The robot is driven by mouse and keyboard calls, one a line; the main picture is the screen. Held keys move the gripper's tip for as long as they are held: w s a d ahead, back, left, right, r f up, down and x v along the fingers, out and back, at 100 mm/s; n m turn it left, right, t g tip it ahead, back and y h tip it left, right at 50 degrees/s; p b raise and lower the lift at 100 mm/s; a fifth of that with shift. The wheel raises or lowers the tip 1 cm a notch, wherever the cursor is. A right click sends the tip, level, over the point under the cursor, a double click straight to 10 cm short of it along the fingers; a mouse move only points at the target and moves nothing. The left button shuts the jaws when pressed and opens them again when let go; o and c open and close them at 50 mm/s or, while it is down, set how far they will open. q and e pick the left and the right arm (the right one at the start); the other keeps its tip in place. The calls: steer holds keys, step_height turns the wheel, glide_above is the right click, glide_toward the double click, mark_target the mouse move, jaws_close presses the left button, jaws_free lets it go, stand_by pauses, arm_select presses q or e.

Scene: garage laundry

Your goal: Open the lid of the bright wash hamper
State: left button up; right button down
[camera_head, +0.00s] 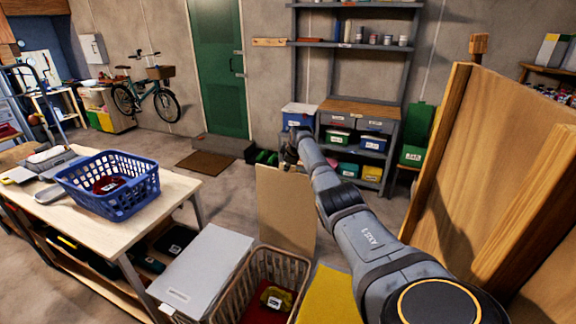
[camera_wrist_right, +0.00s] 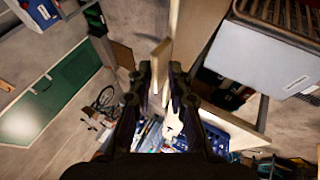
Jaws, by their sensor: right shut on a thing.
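An open woven beige hamper (camera_head: 303,270) stands at the bottom centre of the head view, with red and yellow cloth inside. Its flat tan lid (camera_head: 285,215) stands raised, roughly upright, at the hamper's far side. My right gripper (camera_head: 291,158) is at the lid's top edge, small and partly hidden by my arm. In the right wrist view my right gripper (camera_wrist_right: 160,78) has its fingers on either side of the tan lid (camera_wrist_right: 159,58), shut on its edge. No label naming this hamper is readable. My left gripper is not in view.
A grey-lidded hamper (camera_head: 205,262) stands left of the open one, a yellow lid (camera_head: 332,298) right of it. A table (camera_head: 180,190) with a blue basket (camera_head: 125,198) is at left. A wooden panel (camera_head: 450,150) rises at right. Shelves stand behind.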

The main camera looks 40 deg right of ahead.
steer(key=shift+s+f, duration=0.1)
steer(key=shift+f, duration=0.1)
steer(key=c, duration=1.5)
jaws_free()
steer(key=shift+w+d+f, duration=0.1)
steer(key=shift+w, duration=0.1)
steer(key=shift+s, duration=0.1)
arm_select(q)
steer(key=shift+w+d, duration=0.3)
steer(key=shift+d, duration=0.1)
arm_select(e)
steer(key=v, duration=1.1)
steer(key=shift+s+r, duration=0.1)
steer(key=shift+r, duration=0.3)
